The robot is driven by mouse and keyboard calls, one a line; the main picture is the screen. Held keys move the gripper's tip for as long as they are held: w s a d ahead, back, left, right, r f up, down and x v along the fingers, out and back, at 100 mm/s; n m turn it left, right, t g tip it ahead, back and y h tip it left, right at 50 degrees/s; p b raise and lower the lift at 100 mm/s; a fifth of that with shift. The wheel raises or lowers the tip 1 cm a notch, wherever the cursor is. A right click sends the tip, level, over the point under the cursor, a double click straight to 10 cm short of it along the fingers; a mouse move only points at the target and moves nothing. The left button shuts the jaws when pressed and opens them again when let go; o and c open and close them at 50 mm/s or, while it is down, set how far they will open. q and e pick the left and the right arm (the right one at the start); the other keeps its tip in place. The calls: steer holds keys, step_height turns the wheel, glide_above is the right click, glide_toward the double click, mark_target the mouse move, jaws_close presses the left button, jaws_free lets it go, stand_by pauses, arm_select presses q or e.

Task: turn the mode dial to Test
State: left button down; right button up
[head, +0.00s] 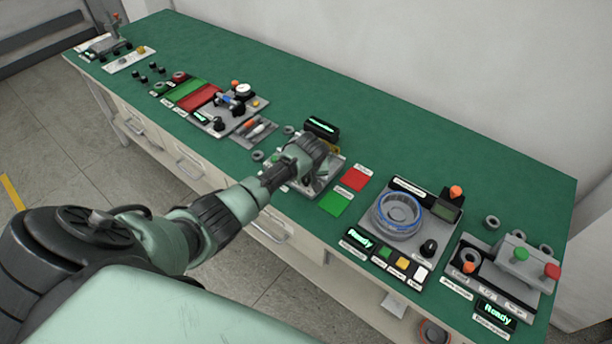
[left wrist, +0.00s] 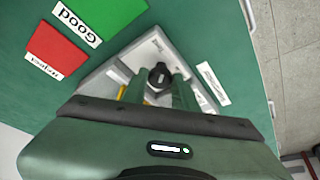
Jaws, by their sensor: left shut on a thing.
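The black mode dial (left wrist: 160,75) shows in the left wrist view on a grey panel (left wrist: 148,48). My left gripper (left wrist: 159,82) is shut on the dial, with one finger on each side of it. In the head view my left gripper (head: 297,172) reaches down onto the grey station at the middle of the bench and hides the dial. A lit display (head: 321,127) stands behind the gripper; its text is too small to read. The dial's pointer setting and the mode labels cannot be read. My right gripper is not in view.
Red (head: 355,179) and green (head: 335,204) mats lie right of the station on the green bench (head: 450,165). Farther right are a round fixture (head: 397,213) with buttons and another station (head: 510,262). More stations stand to the left. The bench's back strip is clear.

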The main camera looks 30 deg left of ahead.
arm_select(q)
steer(key=shift+w+r, duration=0.1)
stand_by(0.4)
steer(key=c, duration=1.1)
jaws_free()
steer(key=v, duration=0.7)
steer(key=shift+r, duration=0.3)
steer(key=shift+d, duration=0.1)
